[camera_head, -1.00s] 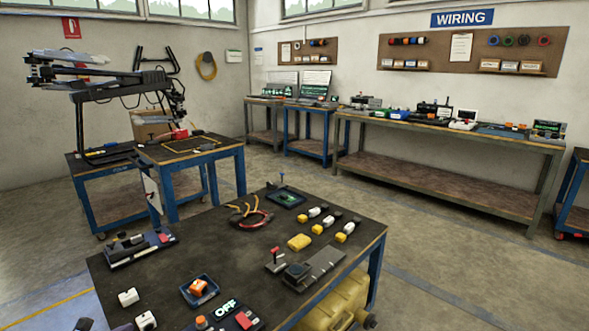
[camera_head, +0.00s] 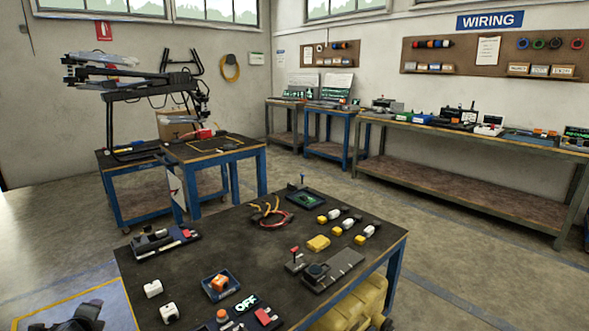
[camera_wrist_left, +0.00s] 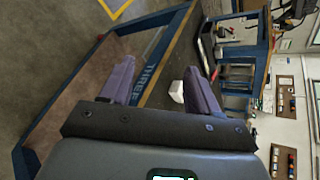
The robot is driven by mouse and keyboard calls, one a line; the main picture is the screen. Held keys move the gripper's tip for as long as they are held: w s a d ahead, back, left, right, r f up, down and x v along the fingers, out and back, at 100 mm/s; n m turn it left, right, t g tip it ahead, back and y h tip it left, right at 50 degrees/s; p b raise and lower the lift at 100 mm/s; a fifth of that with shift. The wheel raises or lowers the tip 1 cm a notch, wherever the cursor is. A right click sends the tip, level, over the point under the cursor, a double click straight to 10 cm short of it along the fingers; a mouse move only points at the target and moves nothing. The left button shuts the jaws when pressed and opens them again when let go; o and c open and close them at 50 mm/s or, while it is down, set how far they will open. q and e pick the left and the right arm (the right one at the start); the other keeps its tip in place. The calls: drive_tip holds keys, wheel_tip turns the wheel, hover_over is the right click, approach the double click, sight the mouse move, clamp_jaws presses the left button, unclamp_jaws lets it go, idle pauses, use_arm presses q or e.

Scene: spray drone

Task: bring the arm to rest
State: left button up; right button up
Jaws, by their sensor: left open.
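My left gripper (camera_wrist_left: 157,85) shows in the left wrist view with its two purple-grey fingers wide apart and nothing held between them. In the head view a dark piece of my left arm (camera_head: 80,318) shows at the bottom left corner, off the front left of the near table (camera_head: 215,255). My right gripper is in neither view.
Floor left of the table (camera_head: 50,240) is clear.

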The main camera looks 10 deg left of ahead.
use_arm(q)
drive_tip(key=s+a+n+g+y, duration=0.4)
drive_tip(key=s+n+g, duration=0.6)
drive_tip(key=n, duration=0.8)
drive_tip(key=s+d+f+m+t+h, duration=0.1)
drive_tip(key=s+d+f+h, duration=0.15)
drive_tip(key=d+f, duration=0.45)
drive_tip(key=s+d+f+m+t+h, duration=0.2)
drive_tip(key=s+d+f, duration=0.15)
drive_tip(key=d, duration=0.75)
drive_tip(key=s+d+f+m+t+h, duration=0.1)
drive_tip(key=s+d+f+h, duration=0.1)
drive_tip(key=d+f, duration=0.5)
drive_tip(key=s+d+r+h, duration=0.3)
drive_tip(key=s+d, duration=0.3)
drive_tip(key=d, duration=0.5)
drive_tip(key=s+d+r+h, duration=0.25)
drive_tip(key=s+d, duration=0.45)
drive_tip(key=d, duration=0.4)
wheel_tip(320, 180, up, 57)
drive_tip(key=p, duration=5.7)
drive_tip(key=shift+d+r+t+p, duration=0.2)
drive_tip(key=shift+d+t+p, duration=0.05)
drive_tip(key=shift+t+p, duration=0.05)
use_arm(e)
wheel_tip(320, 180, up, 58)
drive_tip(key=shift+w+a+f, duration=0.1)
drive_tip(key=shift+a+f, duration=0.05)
